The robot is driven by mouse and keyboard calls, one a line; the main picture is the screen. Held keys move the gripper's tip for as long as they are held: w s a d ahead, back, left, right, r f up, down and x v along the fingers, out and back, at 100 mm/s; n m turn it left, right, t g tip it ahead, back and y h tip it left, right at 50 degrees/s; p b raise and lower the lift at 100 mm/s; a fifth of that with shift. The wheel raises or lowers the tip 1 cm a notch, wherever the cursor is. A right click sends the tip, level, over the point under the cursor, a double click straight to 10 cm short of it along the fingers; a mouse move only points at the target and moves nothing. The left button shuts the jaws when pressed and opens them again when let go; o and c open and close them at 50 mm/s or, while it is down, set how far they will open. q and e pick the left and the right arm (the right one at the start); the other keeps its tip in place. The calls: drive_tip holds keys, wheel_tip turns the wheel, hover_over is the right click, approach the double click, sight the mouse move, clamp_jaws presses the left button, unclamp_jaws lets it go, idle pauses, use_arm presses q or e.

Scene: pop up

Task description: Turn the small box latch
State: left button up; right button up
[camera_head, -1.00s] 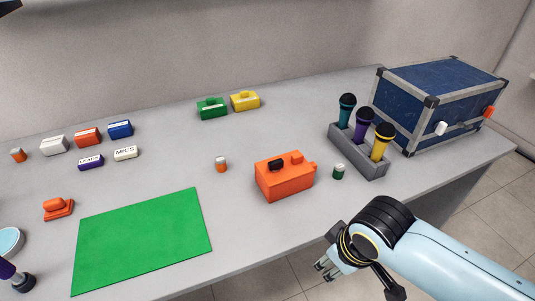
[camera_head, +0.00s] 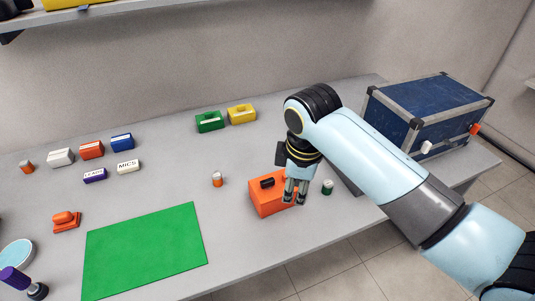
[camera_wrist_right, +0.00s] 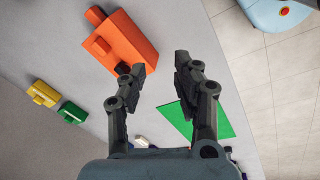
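The small orange box (camera_head: 267,203) stands on the grey table near its front edge. A black piece (camera_head: 267,183) sits on its top. In the wrist view the orange box (camera_wrist_right: 130,38) shows an orange raised piece (camera_wrist_right: 101,46), an orange tab (camera_wrist_right: 95,15) and a dark piece (camera_wrist_right: 122,68), partly hidden by a finger. I cannot tell which one is the latch. My right gripper (camera_head: 296,192) is over the right side of the box and hides part of it. In the wrist view its fingers (camera_wrist_right: 160,68) are apart with nothing between them. My left gripper is not in view.
A green mat (camera_head: 147,252) lies at front left. A blue case (camera_head: 425,105) stands at the right. My right arm hides most of the microphone holder.

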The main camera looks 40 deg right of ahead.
sight(267, 180)
drive_tip(key=w+n, duration=0.2)
drive_tip(key=w, duration=0.1)
drive_tip(key=w+n+g, duration=0.1)
drive_tip(key=w+n, duration=0.1)
drive_tip(key=w, duration=0.2)
drive_tip(key=w+d+f+n, duration=0.1)
drive_tip(key=w+n, duration=0.1)
drive_tip(key=w, duration=0.2)
drive_tip(key=shift+w+d+f+g+y, duration=0.1)
drive_tip(key=shift+w+g+y, duration=0.15)
drive_tip(key=shift+g+y, duration=0.05)
drive_tip(key=shift+w+n, duration=0.1)
drive_tip(key=shift+n, duration=0.3)
wheel_tip(267, 180, down, 7)
drive_tip(key=b, duration=0.7)
drive_tip(key=shift+f, duration=0.45)
drive_tip(key=shift+r, duration=0.1)
clamp_jaws()
drive_tip(key=n, duration=0.4)
drive_tip(key=shift+n, duration=0.4)
drive_tip(key=n, duration=0.8)
drive_tip(key=shift+n, duration=0.3)
drive_tip(key=n, duration=0.4)
drive_tip(key=shift+n, duration=0.3)
drive_tip(key=shift+o, duration=1.3)
unclamp_jaws()
drive_tip(key=shift+r, duration=0.1)
